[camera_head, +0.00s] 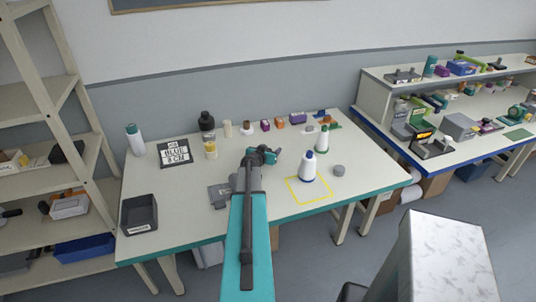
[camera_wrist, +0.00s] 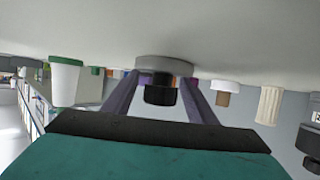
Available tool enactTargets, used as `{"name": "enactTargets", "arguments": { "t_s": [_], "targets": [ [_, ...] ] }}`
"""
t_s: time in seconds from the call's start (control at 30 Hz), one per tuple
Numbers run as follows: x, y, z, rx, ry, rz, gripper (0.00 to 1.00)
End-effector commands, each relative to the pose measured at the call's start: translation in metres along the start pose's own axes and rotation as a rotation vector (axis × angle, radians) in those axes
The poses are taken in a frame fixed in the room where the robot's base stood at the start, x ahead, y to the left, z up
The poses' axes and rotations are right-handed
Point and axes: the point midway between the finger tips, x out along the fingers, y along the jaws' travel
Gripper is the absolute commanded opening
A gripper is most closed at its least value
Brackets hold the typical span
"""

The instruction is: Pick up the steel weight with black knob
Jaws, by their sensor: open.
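The steel weight (camera_wrist: 163,62) shows in the wrist view as a grey disc with a black knob (camera_wrist: 160,92). That view is upside down, with the tabletop at the top. The weight rests on the table, its knob in line with the gap between the fingers of my gripper (camera_wrist: 160,80). My gripper is open; I cannot tell whether the fingers reach around the knob or stop short of it. In the head view my gripper (camera_head: 264,153) is low over the middle of the table (camera_head: 275,205), and I cannot make out the weight there.
A black bin (camera_head: 139,213) is at front left. The front left tabletop is mostly clear.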

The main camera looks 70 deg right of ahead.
Motion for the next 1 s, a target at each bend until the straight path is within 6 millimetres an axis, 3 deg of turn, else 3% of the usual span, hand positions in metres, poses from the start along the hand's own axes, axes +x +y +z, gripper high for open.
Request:
{"name": "enactTargets", "arguments": {
  "t_s": [0.7,1.0],
  "targets": [
    [0.0057,-0.0006,0.0007,0.000,0.000,-0.001,0.52],
    [0.0056,-0.0009,0.0006,0.000,0.000,-0.001,0.03]
  ]
}}
